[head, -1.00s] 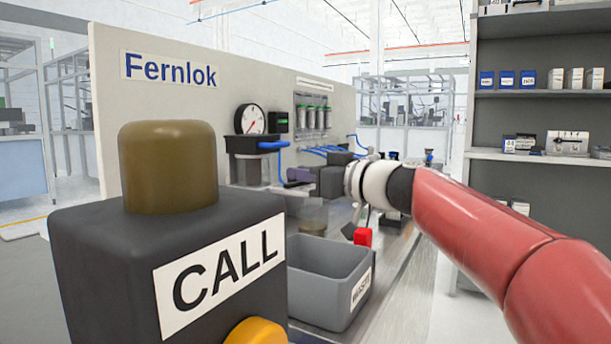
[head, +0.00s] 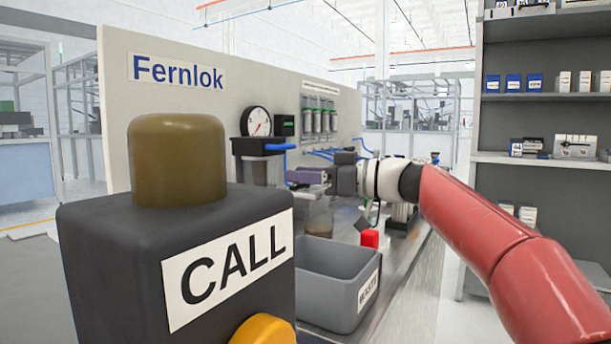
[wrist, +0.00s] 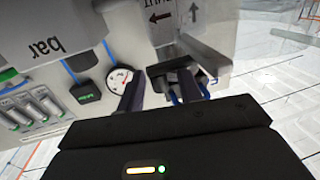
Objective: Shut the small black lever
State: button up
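My gripper (head: 298,177) reaches over the bench from the right, pointing left toward the panel side of the station. In the wrist view its two dark fingers stand apart with a gap between them (wrist: 159,84), and I see nothing held. A dark block (wrist: 174,64) shows just beyond the fingertips, near a sign with arrows (wrist: 160,17); contact cannot be told. In the head view a black block (head: 258,145) with a blue part at its right sits below the round gauge (head: 256,121), left of my gripper. I cannot make out the small black lever clearly.
A large dark CALL box (head: 120,265) with a brown dome fills the near left. A grey waste bin (head: 325,300) and a red object (head: 369,239) stand below my arm. Blue hoses (head: 325,154) run behind my gripper. Shelves (head: 520,120) stand at right.

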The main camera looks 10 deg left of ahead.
jog(key=shift+d, duration=0.15)
jog(key=s+d+b, duration=0.1)
jog(key=d, duration=0.6)
jog(key=shift+s+d, duration=0.15)
jog(key=shift+d, duration=0.05)
